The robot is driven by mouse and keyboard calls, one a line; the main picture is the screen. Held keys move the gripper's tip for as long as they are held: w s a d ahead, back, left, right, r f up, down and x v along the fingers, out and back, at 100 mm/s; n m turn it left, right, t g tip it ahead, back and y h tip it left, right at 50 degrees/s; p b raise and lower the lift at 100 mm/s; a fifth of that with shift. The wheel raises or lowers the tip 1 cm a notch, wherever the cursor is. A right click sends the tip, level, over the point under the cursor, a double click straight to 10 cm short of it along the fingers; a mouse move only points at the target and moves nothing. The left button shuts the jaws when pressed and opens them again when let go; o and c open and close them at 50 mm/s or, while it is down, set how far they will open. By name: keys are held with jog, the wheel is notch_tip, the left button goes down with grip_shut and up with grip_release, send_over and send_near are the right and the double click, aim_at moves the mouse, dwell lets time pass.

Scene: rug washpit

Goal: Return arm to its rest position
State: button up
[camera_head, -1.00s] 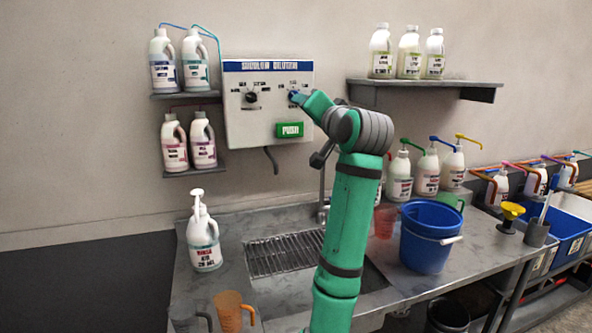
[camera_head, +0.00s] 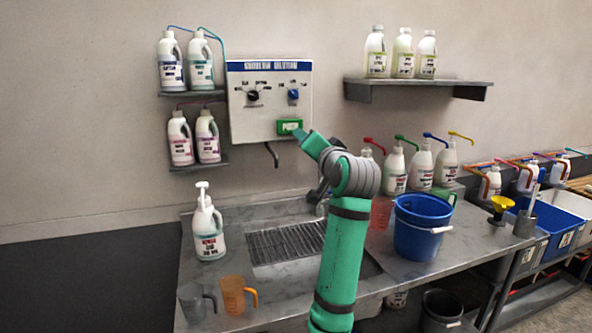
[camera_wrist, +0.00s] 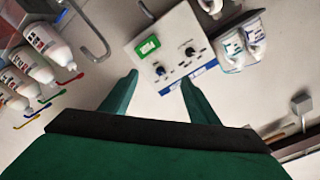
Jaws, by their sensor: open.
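My green arm rises over the sink counter in the head view, and my gripper (camera_head: 306,138) is in front of the lower right of the white dispenser panel (camera_head: 241,112). In the wrist view my gripper (camera_wrist: 158,88) shows two green fingers spread apart with nothing between them. The panel also shows in the wrist view (camera_wrist: 172,28), upside down beyond the fingertips. It has a green push button (camera_head: 287,127), a black knob (camera_head: 253,96) and a blue knob (camera_head: 293,94). Whether a fingertip touches the panel cannot be told.
A blue bucket (camera_head: 418,248), a white pump bottle (camera_head: 208,232) and an orange jug (camera_head: 233,296) stand on the counter (camera_head: 222,268). A shelf (camera_head: 420,86) with bottles is at upper right. Several pump bottles line the wall. The floor at left is clear.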

jog(key=s+d+f+h, duration=0.1)
jog(key=s+f+h, duration=0.2)
jog(key=f, duration=2.7)
jog(key=s+f+g+h, duration=0.1)
jog(key=s+f, duration=0.7)
jog(key=f, duration=0.2)
jog(key=s+f, duration=0.8)
jog(key=f, duration=0.3)
jog(key=s+a+f+n+h, duration=0.1)
jog(key=s+f, duration=0.4)
jog(key=s, duration=0.7)
jog(key=s+a+f+n, duration=0.15)
jog(key=s+f, duration=0.25)
jog(key=s, duration=0.7)
jog(key=s+a+r+n, duration=0.1)
jog(key=s+r, duration=0.2)
jog(key=s, duration=0.8)
jog(key=s+a+r+n, duration=0.1)
jog(key=s+r+n, duration=0.1)
jog(key=s, duration=1)
jog(key=shift+a+r+g, duration=0.15)
jog(key=shift+r+g, duration=0.25)
jog(key=shift+r, duration=0.05)
